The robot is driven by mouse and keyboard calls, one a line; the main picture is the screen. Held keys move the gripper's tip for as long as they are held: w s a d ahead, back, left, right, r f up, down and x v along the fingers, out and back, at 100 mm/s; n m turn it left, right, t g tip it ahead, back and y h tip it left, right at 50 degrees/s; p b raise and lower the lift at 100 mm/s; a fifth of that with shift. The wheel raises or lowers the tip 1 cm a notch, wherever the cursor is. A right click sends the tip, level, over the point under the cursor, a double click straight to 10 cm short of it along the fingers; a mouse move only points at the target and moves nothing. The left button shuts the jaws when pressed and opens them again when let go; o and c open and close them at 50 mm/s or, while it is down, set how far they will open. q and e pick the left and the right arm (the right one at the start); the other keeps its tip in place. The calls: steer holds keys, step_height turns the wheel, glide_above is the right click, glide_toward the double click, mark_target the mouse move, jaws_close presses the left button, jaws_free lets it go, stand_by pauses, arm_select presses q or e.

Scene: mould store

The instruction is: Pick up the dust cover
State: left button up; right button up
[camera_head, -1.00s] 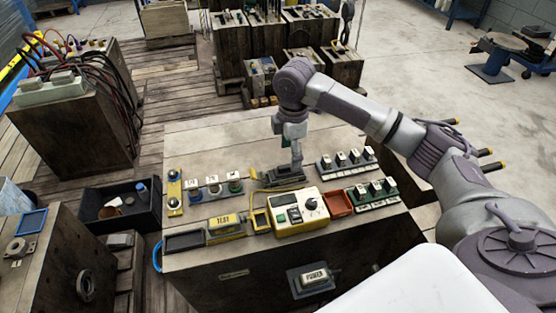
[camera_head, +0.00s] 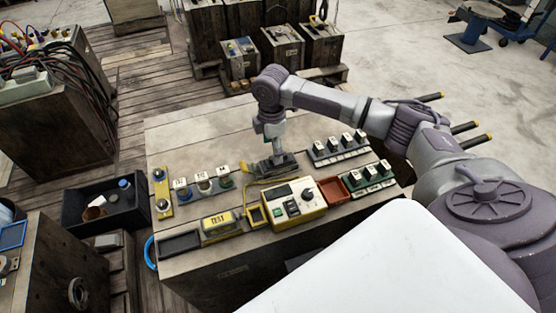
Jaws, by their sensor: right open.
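My right gripper (camera_head: 275,163) points down over the middle of the wooden bench top (camera_head: 205,132), behind a cream meter box (camera_head: 307,207) with a dial. It is open; its fingers are small and dark here and blend with a dark flat shape at the same place. No part is clearly recognisable as the dust cover; I cannot tell whether that dark shape is it. No object is visibly lifted. My left gripper is out of view.
A yellow TEST box (camera_head: 219,224), a red tray (camera_head: 335,189), switch blocks (camera_head: 369,178) and knobs (camera_head: 204,185) crowd the gripper's surroundings. A black bin (camera_head: 80,228) stands left of the bench. The rear bench top is clear.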

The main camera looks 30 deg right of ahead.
steer(key=f, duration=0.5)
steer(key=shift+s+d, duration=0.15)
steer(key=shift+d, duration=0.1)
steer(key=shift+r, duration=0.1)
steer(key=c, duration=1.2)
